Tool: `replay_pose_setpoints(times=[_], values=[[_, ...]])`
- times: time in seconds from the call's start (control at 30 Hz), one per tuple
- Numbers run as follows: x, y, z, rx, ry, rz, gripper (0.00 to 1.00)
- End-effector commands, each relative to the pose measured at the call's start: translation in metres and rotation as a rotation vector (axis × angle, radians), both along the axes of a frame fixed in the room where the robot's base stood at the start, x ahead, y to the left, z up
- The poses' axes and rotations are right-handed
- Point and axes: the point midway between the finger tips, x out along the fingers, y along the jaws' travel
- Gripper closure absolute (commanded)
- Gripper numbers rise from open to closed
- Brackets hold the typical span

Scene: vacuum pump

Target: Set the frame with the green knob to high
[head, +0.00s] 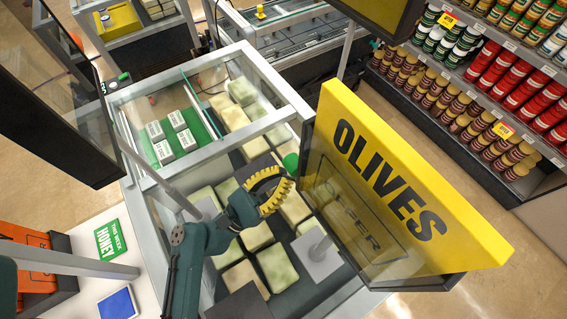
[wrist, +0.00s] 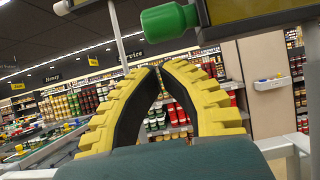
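The green knob (head: 291,163) sits at the left edge of the clear frame (head: 345,215) that hangs by the yellow OLIVES sign (head: 405,185) in the head view. My gripper (head: 280,190) has yellow ribbed fingers with dark pads and is just left of and below the knob in the head view. In the wrist view my gripper (wrist: 157,69) has its fingertips together, with nothing between them. It appears apart from the knob.
Below my arm is a glass-sided case with pale blocks (head: 257,236) and a green tray of white cartons (head: 175,138). A dark panel (head: 60,100) stands at left. Shelves of cans (head: 480,85) stand at right.

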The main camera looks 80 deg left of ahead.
Motion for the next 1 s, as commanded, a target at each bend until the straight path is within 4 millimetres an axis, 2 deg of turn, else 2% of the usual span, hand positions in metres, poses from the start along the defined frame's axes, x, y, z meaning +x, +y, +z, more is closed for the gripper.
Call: replay_pose_setpoints(times=[0.03,0.1,0.53,0.67,0.77,1.0], values=[[0.002,0.000,0.010,-0.001,0.001,-0.001,1.00],[0.003,0.001,0.014,-0.001,0.001,-0.001,1.00],[0.004,0.002,0.017,-0.001,0.000,0.000,1.00],[0.004,0.002,0.026,-0.001,0.000,-0.001,1.00],[0.004,0.001,0.043,0.002,0.000,-0.001,1.00],[0.003,0.001,0.109,0.005,-0.003,-0.001,1.00]])
